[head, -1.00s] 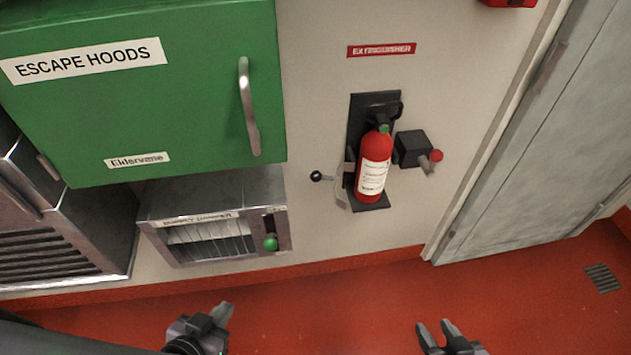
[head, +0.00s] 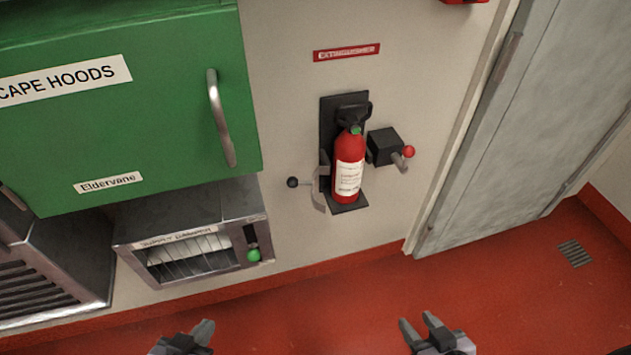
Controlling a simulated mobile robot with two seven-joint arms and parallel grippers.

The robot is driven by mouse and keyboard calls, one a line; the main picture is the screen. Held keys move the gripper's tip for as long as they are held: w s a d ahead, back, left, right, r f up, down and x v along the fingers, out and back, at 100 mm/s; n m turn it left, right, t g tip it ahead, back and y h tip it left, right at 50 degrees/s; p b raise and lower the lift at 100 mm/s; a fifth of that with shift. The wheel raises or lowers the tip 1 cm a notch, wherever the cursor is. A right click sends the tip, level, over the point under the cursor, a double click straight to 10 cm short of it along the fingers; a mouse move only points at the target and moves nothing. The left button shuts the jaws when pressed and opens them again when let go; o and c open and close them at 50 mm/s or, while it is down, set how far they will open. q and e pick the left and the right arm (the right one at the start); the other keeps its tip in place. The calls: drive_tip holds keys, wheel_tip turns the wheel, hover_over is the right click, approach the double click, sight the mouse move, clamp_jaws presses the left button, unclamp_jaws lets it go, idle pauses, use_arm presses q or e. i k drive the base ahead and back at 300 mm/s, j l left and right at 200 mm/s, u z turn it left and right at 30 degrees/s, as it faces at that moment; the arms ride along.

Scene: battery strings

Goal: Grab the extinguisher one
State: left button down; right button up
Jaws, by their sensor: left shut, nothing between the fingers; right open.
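The red fire extinguisher (head: 347,166) stands upright in a black wall bracket (head: 328,122), under a red "EXTINGUISHER" sign (head: 346,52). It has a white label, a black top and a small green spot near its neck. My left gripper (head: 205,328) is shut and empty at the bottom edge, below and left of the extinguisher. My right gripper (head: 419,325) is open and empty at the bottom edge, below and right of it. Both are apart from the extinguisher.
A black box (head: 384,146) with a red-knobbed lever (head: 408,152) sits on the wall just right of the extinguisher. A green escape hoods cabinet (head: 130,110) and a metal supply damper unit (head: 190,235) are on the left. A grey door (head: 530,120) is on the right. The red floor (head: 310,310) is clear.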

sight(350, 146)
drive_tip(key=i+l, duration=0.1)
drive_tip(key=l, duration=0.35)
drive_tip(key=i+l, duration=0.1)
drive_tip(key=l, duration=0.35)
drive_tip(key=i+l, duration=0.1)
drive_tip(key=l, duration=0.4)
drive_tip(key=i+l, duration=0.1)
drive_tip(key=l, duration=0.8)
drive_tip(key=i+u, duration=0.05)
drive_tip(key=i, duration=0.05)
